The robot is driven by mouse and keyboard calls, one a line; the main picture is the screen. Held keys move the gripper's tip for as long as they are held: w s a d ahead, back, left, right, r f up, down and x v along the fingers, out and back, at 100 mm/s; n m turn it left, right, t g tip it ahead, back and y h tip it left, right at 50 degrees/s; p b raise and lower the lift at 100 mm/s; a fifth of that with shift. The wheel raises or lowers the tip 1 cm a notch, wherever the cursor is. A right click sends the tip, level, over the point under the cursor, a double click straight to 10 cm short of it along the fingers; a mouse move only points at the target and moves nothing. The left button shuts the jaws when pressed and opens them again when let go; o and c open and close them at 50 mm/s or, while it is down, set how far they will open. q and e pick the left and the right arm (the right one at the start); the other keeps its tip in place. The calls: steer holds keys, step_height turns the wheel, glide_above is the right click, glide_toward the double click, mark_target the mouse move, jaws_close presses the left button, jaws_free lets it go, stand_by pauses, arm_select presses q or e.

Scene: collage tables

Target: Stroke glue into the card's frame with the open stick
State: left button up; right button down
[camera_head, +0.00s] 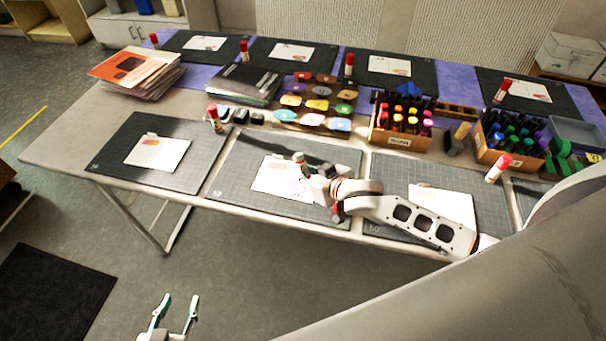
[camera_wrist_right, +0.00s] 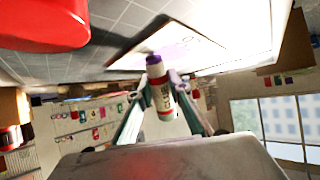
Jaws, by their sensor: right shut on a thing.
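My right gripper (camera_head: 308,170) is shut on the open glue stick (camera_wrist_right: 160,92), which also shows in the head view (camera_head: 298,157). The stick has a white and red body and a purple tip. It is over the white card (camera_head: 270,177) on the middle mat, tip toward the card; I cannot tell whether they touch. A faint purple tint shows on the card near the tip, in the wrist view too (camera_wrist_right: 190,52). The gripper hides the card's right part. My left gripper (camera_head: 177,312) is open and empty, low in front of the table.
Neighbouring mats hold cards on the left (camera_head: 157,153) and right (camera_head: 440,203). A capped glue stick (camera_head: 214,118) stands behind the left card, another (camera_head: 497,168) at the right. Marker boxes (camera_head: 400,140) stand behind. A large red thing (camera_wrist_right: 45,22) is close to the wrist camera.

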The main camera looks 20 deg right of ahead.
steer(key=shift+w+d, duration=0.7)
steer(key=shift+w, duration=0.35)
steer(key=shift+w+d, duration=0.7)
steer(key=shift+w, duration=0.3)
step_height(320, 180, up, 7)
stand_by(0.4)
stand_by(0.4)
